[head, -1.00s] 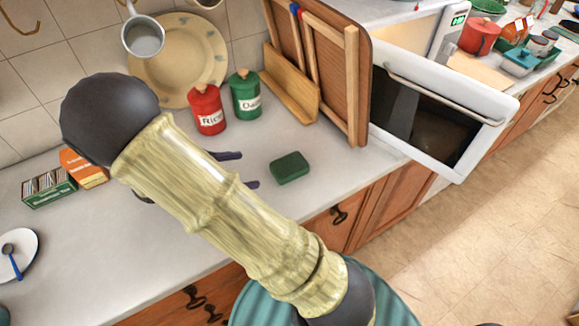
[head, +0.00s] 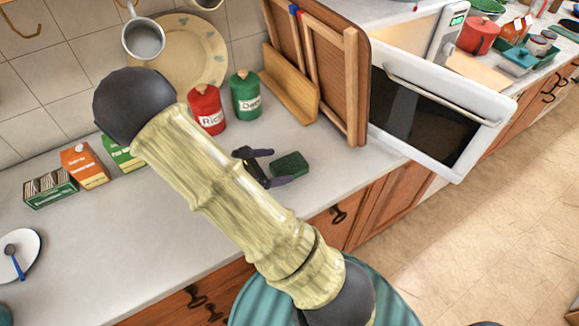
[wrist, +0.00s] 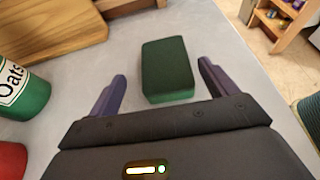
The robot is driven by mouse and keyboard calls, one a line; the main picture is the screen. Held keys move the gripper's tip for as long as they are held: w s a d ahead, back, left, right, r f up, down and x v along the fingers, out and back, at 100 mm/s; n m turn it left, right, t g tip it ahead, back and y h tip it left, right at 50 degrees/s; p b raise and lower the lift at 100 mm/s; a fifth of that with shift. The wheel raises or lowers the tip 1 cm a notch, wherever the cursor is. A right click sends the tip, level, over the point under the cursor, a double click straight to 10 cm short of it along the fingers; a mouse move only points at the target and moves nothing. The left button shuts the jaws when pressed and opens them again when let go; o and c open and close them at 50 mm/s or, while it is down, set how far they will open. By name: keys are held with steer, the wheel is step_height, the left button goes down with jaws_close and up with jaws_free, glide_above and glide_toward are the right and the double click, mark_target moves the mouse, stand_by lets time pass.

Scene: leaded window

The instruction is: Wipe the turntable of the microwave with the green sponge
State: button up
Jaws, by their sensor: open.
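The green sponge (head: 290,165) lies flat on the pale counter. In the wrist view the sponge (wrist: 167,68) is ahead of my gripper (wrist: 163,82), with its near end about level with the fingertips and between their lines. My gripper (head: 270,168) is open and empty, with its two dark fingers beside the sponge in the head view. Whether the fingers touch it I cannot tell. The turntable is hidden from view.
A wooden rack with boards (head: 325,75) stands between the sponge and the microwave. A red tin (head: 207,110) and a green tin (head: 246,97) stand behind my gripper. Small boxes (head: 85,166) and a white plate (head: 18,255) are at the left. The counter's front edge is close to the sponge.

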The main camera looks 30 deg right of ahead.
mark_target(282, 167)
steer(key=x, duration=0.5)
steer(key=shift+s+f+p, duration=0.1)
steer(key=shift+s+p, duration=0.2)
steer(key=shift+s, duration=0.05)
steer(key=shift+a, duration=0.1)
steer(key=c, duration=1.1)
